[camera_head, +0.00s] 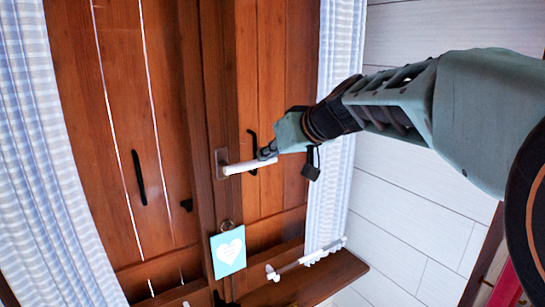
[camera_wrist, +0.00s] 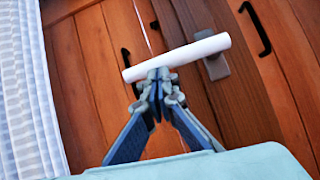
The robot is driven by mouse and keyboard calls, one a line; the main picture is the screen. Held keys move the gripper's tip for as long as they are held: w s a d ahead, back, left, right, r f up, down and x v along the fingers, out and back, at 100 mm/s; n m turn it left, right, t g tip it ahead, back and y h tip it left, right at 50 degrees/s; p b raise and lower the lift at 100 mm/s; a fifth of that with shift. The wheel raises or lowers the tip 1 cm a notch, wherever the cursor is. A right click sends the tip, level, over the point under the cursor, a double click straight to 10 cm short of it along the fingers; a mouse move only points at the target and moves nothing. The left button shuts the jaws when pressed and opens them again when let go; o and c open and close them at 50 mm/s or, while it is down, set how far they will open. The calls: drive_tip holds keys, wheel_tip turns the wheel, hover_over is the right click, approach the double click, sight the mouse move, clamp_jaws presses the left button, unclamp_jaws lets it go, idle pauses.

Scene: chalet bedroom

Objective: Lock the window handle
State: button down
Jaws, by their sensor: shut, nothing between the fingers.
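The window handle (camera_head: 250,165) is a white bar on a grey plate (camera_head: 221,163), fixed to the dark wooden window frame. In the head view it lies nearly level, pointing right from its plate. It also shows in the wrist view as a white bar (camera_wrist: 190,55), with its grey plate (camera_wrist: 216,66) behind it. My gripper (camera_head: 268,152) is at the handle's free end, on its upper side in the head view. In the wrist view my gripper (camera_wrist: 159,76) has its fingertips together against or just short of the bar; contact is unclear. Nothing is between the fingers.
Brown shutters with black pulls (camera_head: 139,178) stand behind the frame. Checked curtains hang left (camera_head: 35,150) and right (camera_head: 336,100). A blue card with a white heart (camera_head: 229,252) hangs below the handle. A wooden sill (camera_head: 320,280) holds a small white object (camera_head: 305,259).

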drive_tip(key=shift+d+f+b, duration=0.1)
drive_tip(key=shift+f+b, duration=0.2)
drive_tip(key=shift+b, duration=0.05)
drive_tip(key=s+a+f+m+g+y+b, duration=0.2)
drive_tip(key=f+m+y+b, duration=0.7)
drive_tip(key=b, duration=1.2)
drive_tip(key=shift+s+a+f+m, duration=0.4)
drive_tip(key=shift+a+f, duration=0.3)
drive_tip(key=shift+a, duration=0.5)
